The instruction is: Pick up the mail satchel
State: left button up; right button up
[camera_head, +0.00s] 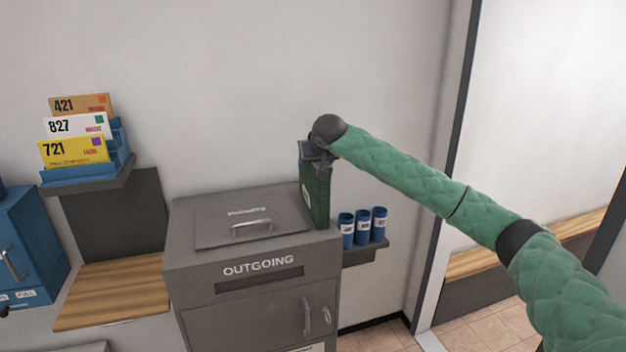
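The mail satchel appears to be the dark green, upright, narrow object (317,198) on the right end of the grey OUTGOING box's top. My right arm comes in from the right, and its dark gripper (318,160) is at the top of the satchel. The fingers are small and partly hidden, so I cannot tell whether they are open or shut on it. The satchel's base seems to rest on the box top. My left gripper is not in view.
The OUTGOING box (258,267) has a top lid with a handle (254,227). Several blue tubes (363,227) stand on a small shelf at its right. A blue rack (118,150) of envelopes and a wooden ledge (115,290) are at the left. A dark door frame (458,95) is at right.

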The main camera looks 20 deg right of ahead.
jog(key=shift+c, duration=0.2)
grip_shut()
jog(key=shift+r, duration=0.15)
